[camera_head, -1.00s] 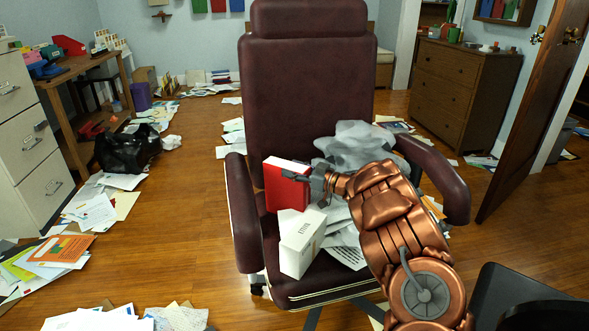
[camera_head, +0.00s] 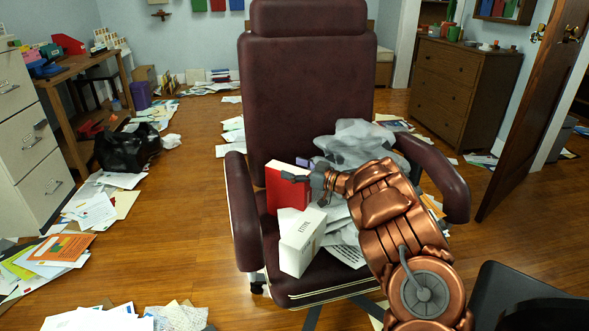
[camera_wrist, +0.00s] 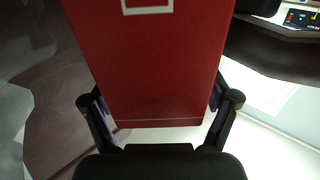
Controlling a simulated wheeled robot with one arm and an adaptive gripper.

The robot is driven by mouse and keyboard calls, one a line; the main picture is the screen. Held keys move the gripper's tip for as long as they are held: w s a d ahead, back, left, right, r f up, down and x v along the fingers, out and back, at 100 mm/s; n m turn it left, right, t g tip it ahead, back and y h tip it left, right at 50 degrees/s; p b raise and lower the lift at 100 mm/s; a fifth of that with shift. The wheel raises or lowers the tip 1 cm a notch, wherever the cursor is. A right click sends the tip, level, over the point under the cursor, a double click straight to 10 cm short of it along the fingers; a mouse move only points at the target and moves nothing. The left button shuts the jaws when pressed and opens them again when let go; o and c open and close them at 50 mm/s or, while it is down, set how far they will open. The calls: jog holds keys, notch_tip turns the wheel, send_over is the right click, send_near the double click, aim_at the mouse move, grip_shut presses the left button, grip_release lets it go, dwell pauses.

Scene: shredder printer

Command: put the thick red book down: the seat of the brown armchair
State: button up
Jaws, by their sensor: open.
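The thick red book (camera_head: 283,193) is upright at the left of the brown armchair's seat (camera_head: 328,280), behind a white box. Its lower edge is partly hidden, so I cannot tell exactly what it rests on. My gripper (camera_head: 302,170) is at the book's upper part, with its fingers spread. In the wrist view, the red book (camera_wrist: 150,65) fills the space between the fingers of my gripper (camera_wrist: 160,110), one finger along each side. Whether the fingers touch it is hard to tell.
A white box (camera_head: 300,245) stands at the seat's front left. Crumpled grey plastic (camera_head: 355,145) and papers (camera_head: 345,252) lie on the seat's right. The left armrest (camera_head: 241,205) and right armrest (camera_head: 437,180) flank it. Papers cover parts of the floor.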

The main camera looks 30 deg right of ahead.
jog(key=shift+s+r, duration=0.15)
jog(key=shift+r, duration=0.1)
jog(key=p+v, duration=0.2)
jog(key=v, duration=0.9)
jog(key=shift+s+d+p, duration=0.25)
jog(key=shift+s+p, duration=0.05)
jog(key=shift+r, duration=0.15)
